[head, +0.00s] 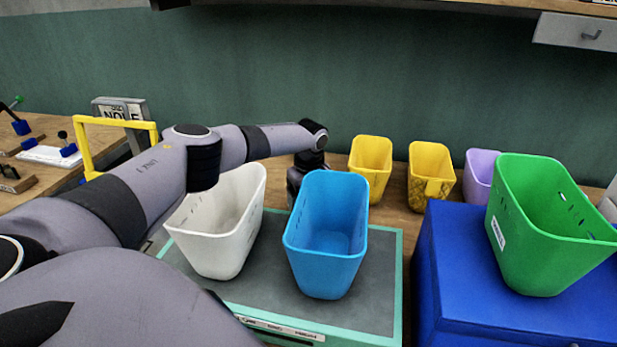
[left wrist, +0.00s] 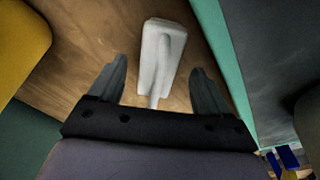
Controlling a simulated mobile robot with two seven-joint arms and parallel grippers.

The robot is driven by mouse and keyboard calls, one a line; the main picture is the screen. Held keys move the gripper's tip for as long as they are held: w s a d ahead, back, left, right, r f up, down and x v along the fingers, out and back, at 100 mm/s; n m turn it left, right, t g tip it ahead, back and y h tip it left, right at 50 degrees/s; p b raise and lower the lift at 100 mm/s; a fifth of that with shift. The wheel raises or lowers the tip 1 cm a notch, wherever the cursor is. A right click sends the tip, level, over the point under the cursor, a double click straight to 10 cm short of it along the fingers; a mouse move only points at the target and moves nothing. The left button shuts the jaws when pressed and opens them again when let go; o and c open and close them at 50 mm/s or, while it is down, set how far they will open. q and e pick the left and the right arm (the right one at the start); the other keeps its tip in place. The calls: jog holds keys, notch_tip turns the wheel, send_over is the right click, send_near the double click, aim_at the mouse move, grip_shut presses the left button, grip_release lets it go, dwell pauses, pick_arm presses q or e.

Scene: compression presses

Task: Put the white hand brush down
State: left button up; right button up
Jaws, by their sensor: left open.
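The white hand brush (left wrist: 162,52) shows in the left wrist view, on the wooden table top (left wrist: 92,57). Its head points away from my left gripper (left wrist: 158,65) and its thin handle runs back between the fingers. The two grey fingers are apart, one on each side of the brush, with visible gaps. In the head view my left arm reaches over to behind the white bin and the blue bin, which hide the gripper's fingers and the brush. My right gripper is in neither view.
A white bin (head: 213,225) and a blue bin (head: 325,240) stand on a grey, green-edged platform (head: 375,290). Two yellow bins (head: 370,165) and a purple bin (head: 478,178) stand behind. A green bin (head: 540,235) sits on a blue box (head: 480,290) at right.

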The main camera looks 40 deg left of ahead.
pick_arm(q)
jog(key=r, duration=0.9)
jog(key=shift+s+d+r, duration=0.25)
jog(key=shift+d, duration=0.15)
